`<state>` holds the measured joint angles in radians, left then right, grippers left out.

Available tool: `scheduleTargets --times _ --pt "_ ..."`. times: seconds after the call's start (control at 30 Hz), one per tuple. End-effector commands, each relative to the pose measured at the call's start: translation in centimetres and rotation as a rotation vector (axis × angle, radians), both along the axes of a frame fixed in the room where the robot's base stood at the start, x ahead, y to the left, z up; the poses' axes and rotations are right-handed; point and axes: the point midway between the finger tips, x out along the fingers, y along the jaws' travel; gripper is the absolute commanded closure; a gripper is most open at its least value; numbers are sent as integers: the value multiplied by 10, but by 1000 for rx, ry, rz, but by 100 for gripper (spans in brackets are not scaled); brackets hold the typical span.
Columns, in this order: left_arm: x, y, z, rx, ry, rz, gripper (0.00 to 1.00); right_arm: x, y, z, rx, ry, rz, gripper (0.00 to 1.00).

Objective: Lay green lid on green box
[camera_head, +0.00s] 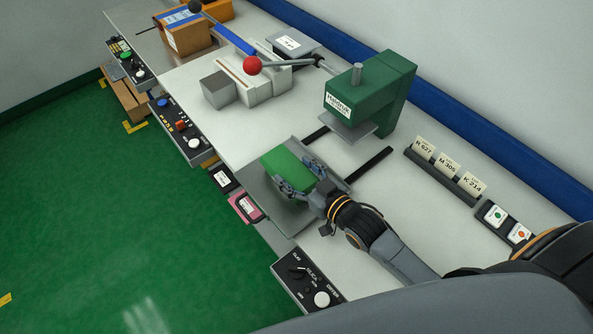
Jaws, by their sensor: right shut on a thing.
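My right gripper (298,180), its arm coming in from the lower right, is shut on the green lid (284,164). The lid shows as a flat green top over a grey metal tray (262,203) in the middle of the bench. The fingers hide its right part. I cannot tell the green box apart below the lid, nor whether the two touch. My left gripper is not in view.
A green press (385,88) stands behind the gripper, with dark rails before it. A red-knobbed lever (252,65) reaches over the bench. Label cards (447,165) stand at right. Control panels (307,285) line the front edge. A cardboard box (186,34) stands far left.

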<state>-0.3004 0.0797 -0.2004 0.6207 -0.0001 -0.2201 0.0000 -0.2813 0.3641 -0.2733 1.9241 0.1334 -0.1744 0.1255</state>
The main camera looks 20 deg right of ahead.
Motion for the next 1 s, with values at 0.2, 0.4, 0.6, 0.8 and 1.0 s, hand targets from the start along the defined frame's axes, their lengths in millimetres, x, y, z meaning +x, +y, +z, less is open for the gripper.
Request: scheduleTargets --times 0.2,0.4,0.6,0.8,1.0 --pt "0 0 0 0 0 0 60 0 0 0 0 -1 0 60" --pt "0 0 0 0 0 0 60 0 0 0 0 -1 0 60" --pt "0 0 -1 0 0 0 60 0 0 -5 0 0 0 60" --pt "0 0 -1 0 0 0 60 0 0 -6 0 -1 0 60" --pt "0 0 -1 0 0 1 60 0 0 -6 0 -1 0 60"
